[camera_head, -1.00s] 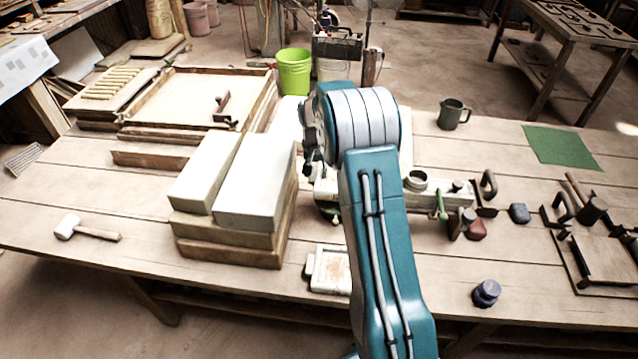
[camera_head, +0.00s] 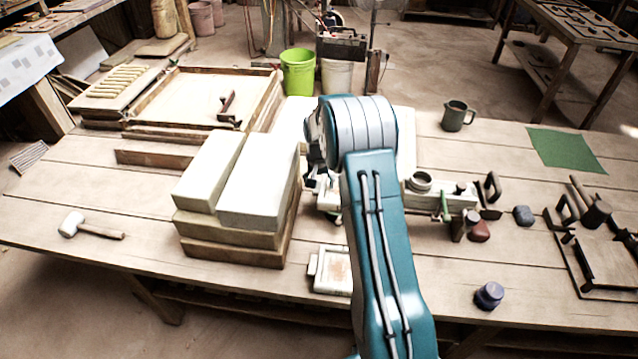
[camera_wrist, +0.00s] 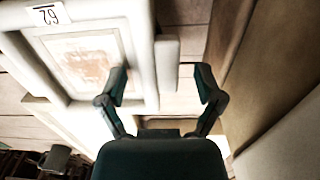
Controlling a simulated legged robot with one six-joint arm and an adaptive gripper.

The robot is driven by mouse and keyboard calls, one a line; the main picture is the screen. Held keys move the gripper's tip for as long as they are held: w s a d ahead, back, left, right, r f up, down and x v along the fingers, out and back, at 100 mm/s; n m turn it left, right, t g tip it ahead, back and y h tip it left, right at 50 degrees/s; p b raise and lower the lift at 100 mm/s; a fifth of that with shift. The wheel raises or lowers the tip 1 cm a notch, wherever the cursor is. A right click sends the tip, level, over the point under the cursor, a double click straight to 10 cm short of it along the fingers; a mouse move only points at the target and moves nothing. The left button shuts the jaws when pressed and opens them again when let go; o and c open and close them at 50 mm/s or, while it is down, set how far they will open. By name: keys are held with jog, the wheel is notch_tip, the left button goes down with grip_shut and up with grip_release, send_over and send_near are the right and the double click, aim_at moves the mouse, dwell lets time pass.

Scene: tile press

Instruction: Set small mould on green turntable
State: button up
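A small white mould (camera_head: 333,274) with a reddish-brown patterned face lies on the table near the front edge, partly hidden by my arm. In the wrist view, the pale framed mould (camera_wrist: 88,62) fills the upper left, with a "62" label on its frame and a tab (camera_wrist: 167,62) on its side. My gripper (camera_wrist: 162,82) is open, its two fingers spread near that tab; nothing is held between them. I cannot clearly make out a green turntable; a bit of green shows beside my arm.
Stacked white blocks on wooden boards (camera_head: 230,245) stand close left of my arm. The press parts with a green handle (camera_head: 445,205) are to the right. A purple object (camera_head: 489,295), green cloth (camera_head: 565,150), mug (camera_head: 457,115) and mallet (camera_head: 72,225) lie around.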

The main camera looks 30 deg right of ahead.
jog(key=s+a+r+n+t, duration=0.1)
jog(key=s+a+r, duration=0.1)
jog(key=r, duration=0.8)
jog(key=s+a+r, duration=0.2)
jog(key=s+r, duration=0.1)
jog(key=r, duration=0.7)
jog(key=s+a+r+n+t, duration=0.2)
jog(key=s+a+r, duration=0.45)
jog(key=s, duration=0.25)
jog(key=s+a+n+t, duration=0.1)
jog(key=s+a+n, duration=0.1)
jog(key=s, duration=0.8)
jog(key=s+a+n+t, duration=0.1)
jog(key=s+a, duration=0.2)
jog(key=s, duration=0.7)
jog(key=shift+r+n+t, duration=0.4)
jog(key=shift+r, duration=0.05)
